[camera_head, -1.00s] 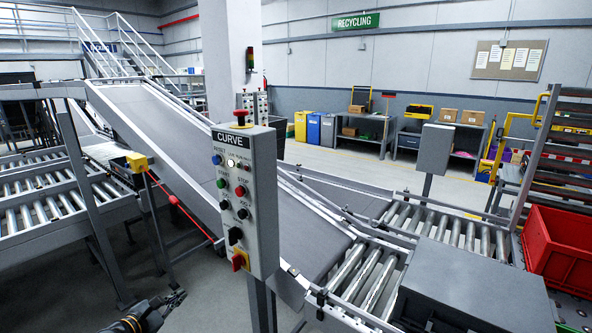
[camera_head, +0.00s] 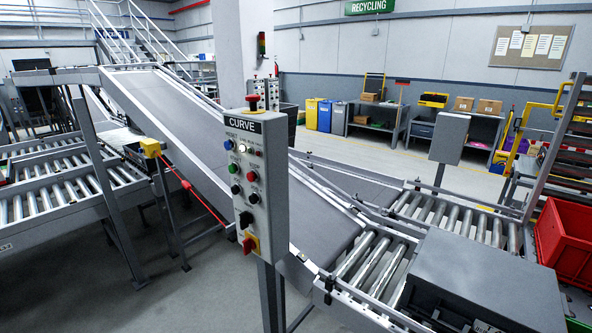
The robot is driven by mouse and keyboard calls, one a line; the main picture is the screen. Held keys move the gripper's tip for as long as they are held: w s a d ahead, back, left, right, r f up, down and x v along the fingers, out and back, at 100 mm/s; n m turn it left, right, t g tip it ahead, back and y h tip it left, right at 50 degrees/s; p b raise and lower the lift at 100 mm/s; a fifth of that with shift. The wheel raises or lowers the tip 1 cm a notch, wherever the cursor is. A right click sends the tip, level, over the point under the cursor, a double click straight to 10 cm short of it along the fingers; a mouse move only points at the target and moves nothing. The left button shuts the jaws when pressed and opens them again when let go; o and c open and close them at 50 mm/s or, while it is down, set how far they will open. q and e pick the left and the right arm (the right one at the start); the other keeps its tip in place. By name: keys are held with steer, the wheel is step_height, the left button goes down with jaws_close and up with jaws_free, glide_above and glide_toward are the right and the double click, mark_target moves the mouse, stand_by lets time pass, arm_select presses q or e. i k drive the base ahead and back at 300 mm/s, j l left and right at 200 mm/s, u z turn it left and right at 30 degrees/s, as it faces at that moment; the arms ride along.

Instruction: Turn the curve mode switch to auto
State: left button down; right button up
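The control box labelled CURVE (camera_head: 259,185) stands on a grey post in the middle of the head view. Its front carries lamps, several coloured push buttons and a red mushroom button (camera_head: 253,100) on top. Low on the front is a black rotary switch (camera_head: 246,218); its label and setting are too small to read. Below it is a red rotary handle on a yellow plate (camera_head: 250,243). Neither of my grippers shows in the current view, so their distance from the box is hidden.
A sloping conveyor (camera_head: 200,140) runs behind the box. A roller conveyor (camera_head: 370,272) and a dark grey box-like unit (camera_head: 490,280) lie to the right, with a red crate (camera_head: 567,240) beyond. Rollers (camera_head: 60,190) stand at left. Floor shows open left of the post.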

mark_target(245, 218)
steer(key=z, duration=0.7)
steer(key=j+z, duration=0.5)
steer(key=i+j+z, duration=0.1)
steer(key=j+z, duration=0.2)
steer(key=z, duration=0.15)
steer(key=j+z, duration=0.5)
steer(key=k+j, duration=0.1)
steer(key=j, duration=0.2)
steer(key=k+j+z, duration=0.1)
steer(key=j, duration=0.2)
steer(key=k+j, duration=0.15)
steer(key=j, duration=0.15)
